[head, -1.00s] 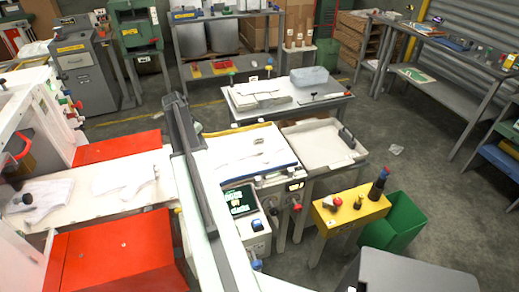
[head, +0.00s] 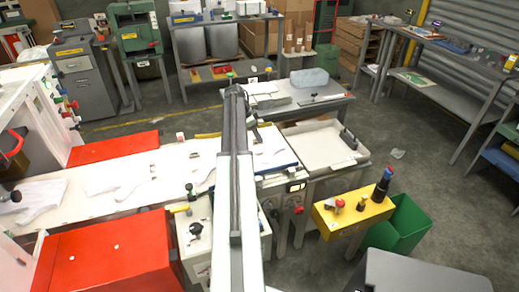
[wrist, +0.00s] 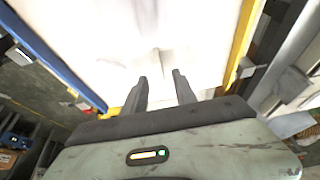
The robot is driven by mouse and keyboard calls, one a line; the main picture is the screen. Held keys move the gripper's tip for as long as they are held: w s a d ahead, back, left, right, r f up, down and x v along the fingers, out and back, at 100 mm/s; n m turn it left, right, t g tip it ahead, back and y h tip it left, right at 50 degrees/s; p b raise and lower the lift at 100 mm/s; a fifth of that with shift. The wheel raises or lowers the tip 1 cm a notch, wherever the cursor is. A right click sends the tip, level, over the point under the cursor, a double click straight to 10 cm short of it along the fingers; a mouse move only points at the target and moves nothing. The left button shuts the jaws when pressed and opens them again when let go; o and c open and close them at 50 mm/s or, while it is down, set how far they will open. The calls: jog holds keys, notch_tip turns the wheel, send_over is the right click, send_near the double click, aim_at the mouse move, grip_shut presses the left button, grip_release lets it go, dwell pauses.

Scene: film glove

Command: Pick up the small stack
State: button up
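My gripper (wrist: 159,76) points down over a pale white surface in the wrist view. Its two dark fingers stand apart, with nothing clearly held between them. White film sheets (wrist: 160,25) fill the area beyond the fingertips, between a blue edge and a yellow edge. I cannot clearly make out the small stack or its outline. In the head view, white sheets (head: 270,152) lie on the blue-edged bench tray just right of my arm, which hides part of the tray. The gripper's fingers are not clear there.
An empty-looking pale tray (head: 318,146) adjoins on the right. A yellow stand (head: 350,212) with knobs and a green bin (head: 405,222) stand at the front right. Flat white glove shapes (head: 118,178) lie on the left bench by the red panels (head: 105,262). A table (head: 310,108) stands behind.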

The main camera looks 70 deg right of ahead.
aim_at(259, 144)
jog(key=b+x, duration=0.2)
jog(key=x, duration=0.1)
jog(key=shift+d+f, duration=0.15)
jog(key=shift+f, duration=0.15)
jog(key=shift+r, duration=0.15)
grip_shut()
jog(key=shift+r, duration=0.15)
